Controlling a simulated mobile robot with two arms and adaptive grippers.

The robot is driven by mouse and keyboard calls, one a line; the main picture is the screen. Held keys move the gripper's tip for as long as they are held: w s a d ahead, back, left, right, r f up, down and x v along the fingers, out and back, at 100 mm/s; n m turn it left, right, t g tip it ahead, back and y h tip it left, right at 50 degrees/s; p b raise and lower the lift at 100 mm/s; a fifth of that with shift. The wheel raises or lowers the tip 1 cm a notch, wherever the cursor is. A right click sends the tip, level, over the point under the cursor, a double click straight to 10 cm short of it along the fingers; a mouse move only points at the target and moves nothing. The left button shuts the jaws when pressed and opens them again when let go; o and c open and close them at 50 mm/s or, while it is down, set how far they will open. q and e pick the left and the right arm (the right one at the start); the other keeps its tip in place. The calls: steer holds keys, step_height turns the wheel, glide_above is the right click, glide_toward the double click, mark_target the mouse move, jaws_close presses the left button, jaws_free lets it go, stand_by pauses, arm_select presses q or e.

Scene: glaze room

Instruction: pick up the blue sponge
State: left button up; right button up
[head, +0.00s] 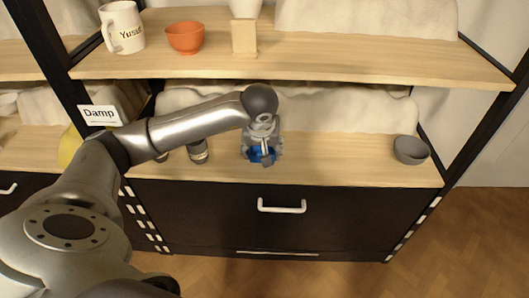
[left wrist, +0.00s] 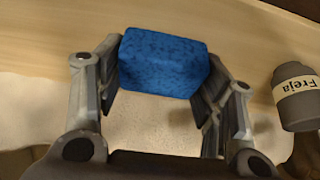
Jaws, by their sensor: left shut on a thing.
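The blue sponge (left wrist: 163,63) is between the two fingers of my left gripper (left wrist: 165,85) in the left wrist view, with a finger against each side. In the head view the left gripper (head: 262,150) points down at the lower wooden shelf, and only a little of the blue sponge (head: 258,157) shows below it, the rest hidden by the fingers. I cannot tell whether the sponge touches the shelf. My right gripper is not in view.
A grey jar labelled Freja (left wrist: 297,97) stands close to the gripper; a grey bowl (head: 411,150) sits at the shelf's right end. The upper shelf (head: 300,62) holds a white mug (head: 122,27) and an orange bowl (head: 185,38). A dark drawer (head: 280,225) is below.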

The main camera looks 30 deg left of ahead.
arm_select(q)
steer(key=s+a+r, duration=0.3)
steer(key=s+r, duration=0.1)
steer(key=s, duration=0.2)
steer(key=s+a+r+p, duration=0.1)
steer(key=s+a+r, duration=0.2)
steer(key=s+r, duration=0.2)
steer(key=shift+s+a, duration=0.25)
steer(key=shift+s, duration=0.15)
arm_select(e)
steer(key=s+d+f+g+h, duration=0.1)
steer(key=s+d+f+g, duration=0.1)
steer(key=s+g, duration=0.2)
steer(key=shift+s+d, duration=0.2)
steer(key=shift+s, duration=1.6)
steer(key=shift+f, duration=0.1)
arm_select(q)
steer(key=shift+o, duration=0.4)
